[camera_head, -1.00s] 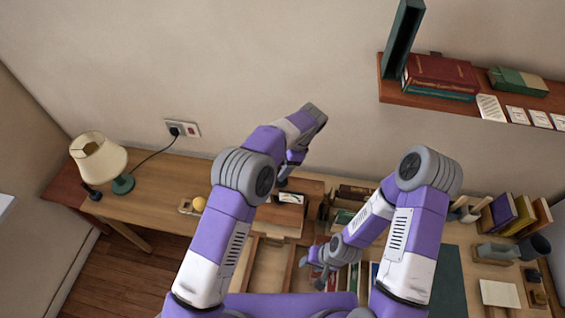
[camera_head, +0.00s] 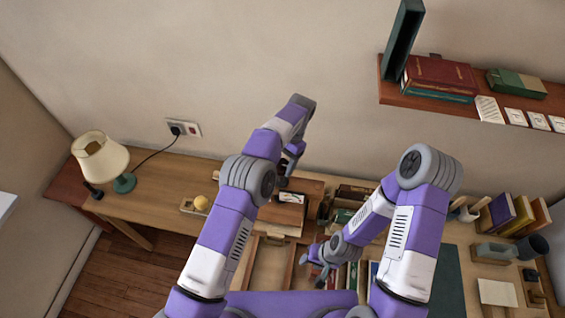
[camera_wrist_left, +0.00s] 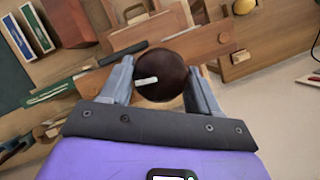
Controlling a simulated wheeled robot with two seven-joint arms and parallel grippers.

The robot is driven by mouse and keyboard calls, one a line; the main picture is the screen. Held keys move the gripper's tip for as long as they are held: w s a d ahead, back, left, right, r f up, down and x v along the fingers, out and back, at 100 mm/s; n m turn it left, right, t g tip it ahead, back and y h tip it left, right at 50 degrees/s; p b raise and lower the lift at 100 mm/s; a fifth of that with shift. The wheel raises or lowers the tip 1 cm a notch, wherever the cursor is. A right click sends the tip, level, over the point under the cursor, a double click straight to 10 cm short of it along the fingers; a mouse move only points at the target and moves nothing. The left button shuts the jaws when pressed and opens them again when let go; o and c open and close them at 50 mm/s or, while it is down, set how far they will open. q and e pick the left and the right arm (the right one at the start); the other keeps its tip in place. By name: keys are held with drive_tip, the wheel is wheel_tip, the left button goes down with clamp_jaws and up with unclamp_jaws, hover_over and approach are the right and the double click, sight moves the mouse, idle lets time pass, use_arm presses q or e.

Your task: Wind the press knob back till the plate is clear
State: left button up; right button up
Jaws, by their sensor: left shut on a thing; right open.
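The press knob (camera_wrist_left: 160,77) is a dark round knob with a small pale mark on its top. In the left wrist view it sits between the two grey fingers of my left gripper (camera_wrist_left: 162,76), which is shut on it. In the head view the wooden press (camera_head: 290,214) stands on the desk below my left gripper (camera_head: 287,178), with a white label on it. The press plate's height is hidden from both views. My right gripper (camera_head: 318,268) is open and empty, low over the books in front of the press.
A lamp (camera_head: 101,158) and a small tray with a yellow ball (camera_head: 200,203) stand on the desk at the left. Books (camera_head: 505,211) and a dark mat (camera_head: 448,280) are at the right. A wall shelf (camera_head: 455,105) holds more books.

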sight(282, 164)
use_arm(q)
drive_tip(key=shift+s+f, duration=0.15)
drive_tip(key=shift+f, duration=0.2)
drive_tip(key=o, duration=1)
drive_tip(key=shift+r, duration=0.2)
wheel_tip(282, 164, up, 10)
